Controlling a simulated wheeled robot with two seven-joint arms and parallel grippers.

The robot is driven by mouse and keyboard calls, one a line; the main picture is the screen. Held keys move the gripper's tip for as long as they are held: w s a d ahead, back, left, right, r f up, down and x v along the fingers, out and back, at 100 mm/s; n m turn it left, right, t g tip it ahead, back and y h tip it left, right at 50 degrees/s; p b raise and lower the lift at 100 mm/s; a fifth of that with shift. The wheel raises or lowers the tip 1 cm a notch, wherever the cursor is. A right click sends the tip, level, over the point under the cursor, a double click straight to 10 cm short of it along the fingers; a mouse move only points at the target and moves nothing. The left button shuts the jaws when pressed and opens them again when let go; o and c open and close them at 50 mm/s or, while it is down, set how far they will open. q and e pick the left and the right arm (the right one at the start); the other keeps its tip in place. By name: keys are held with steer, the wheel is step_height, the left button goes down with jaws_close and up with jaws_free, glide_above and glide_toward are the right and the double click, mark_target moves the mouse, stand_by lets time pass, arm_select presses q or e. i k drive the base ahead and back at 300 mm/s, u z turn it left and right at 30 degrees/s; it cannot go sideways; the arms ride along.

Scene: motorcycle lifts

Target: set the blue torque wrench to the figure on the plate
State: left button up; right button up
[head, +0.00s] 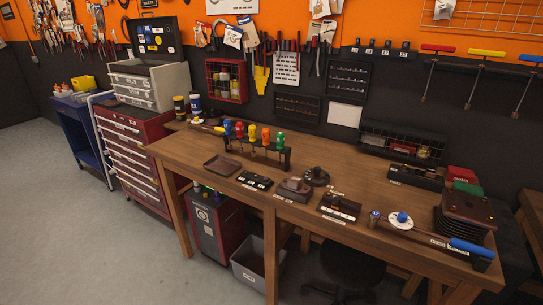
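A long torque wrench with a blue handle grip (471,247) lies on the right end of the wooden workbench. Its grey shaft runs left to a head near a round blue-and-white piece (401,218). A small light label sits on the shaft, but its marking is too small to read. I cannot tell which item is the plate; a printed white sheet (286,68) hangs on the wall, and a small dark stand with a light label (338,206) is on the bench. No figure is legible. Neither gripper is in view.
The workbench (215,148) also holds a rack of coloured-top tools (257,150), a brown tray (222,166), and a stack of dark plates (465,218) close beside the blue grip. A red drawer cabinet (135,150) stands left. The grey floor (70,220) in front is open.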

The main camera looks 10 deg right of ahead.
mark_target(374, 216)
steer(key=z, duration=1.25)
